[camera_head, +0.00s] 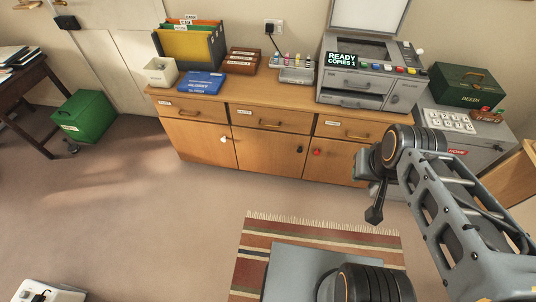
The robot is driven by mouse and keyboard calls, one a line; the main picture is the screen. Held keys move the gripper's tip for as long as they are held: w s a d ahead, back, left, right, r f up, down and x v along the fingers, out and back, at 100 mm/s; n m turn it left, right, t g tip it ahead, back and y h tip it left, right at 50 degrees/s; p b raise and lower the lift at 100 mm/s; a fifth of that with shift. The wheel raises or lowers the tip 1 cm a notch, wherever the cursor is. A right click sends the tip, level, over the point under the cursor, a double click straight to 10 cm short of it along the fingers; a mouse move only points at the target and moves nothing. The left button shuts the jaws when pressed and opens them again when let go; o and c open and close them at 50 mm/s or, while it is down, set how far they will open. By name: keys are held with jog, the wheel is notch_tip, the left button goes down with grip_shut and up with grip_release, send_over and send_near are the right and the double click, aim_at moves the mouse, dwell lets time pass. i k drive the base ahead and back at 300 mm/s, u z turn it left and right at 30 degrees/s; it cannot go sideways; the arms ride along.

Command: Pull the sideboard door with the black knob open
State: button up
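The wooden sideboard (225,101) stands against the back wall, with a row of drawers above several doors. The black knob (299,149) is near the right edge of the middle door (263,152), which is closed. The left door (196,143) has a white knob (223,139), and the right door (335,160) has a red knob (317,152). My gripper (374,216) hangs pointing down in front of the sideboard's right end, right of the black knob and apart from it. Its fingers look dark and small, so their opening is unclear. No held object shows.
A striped fringed rug (262,231) lies on the floor before the sideboard. A printer (365,75) stands on top at the right. A grey cabinet (490,150) stands beside the sideboard.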

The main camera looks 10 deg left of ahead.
aim_at(277, 152)
jog(key=u, duration=0.3)
jog(key=k, duration=0.35)
jog(key=u, duration=0.9)
jog(key=i, duration=0.85)
jog(key=z, duration=0.8)
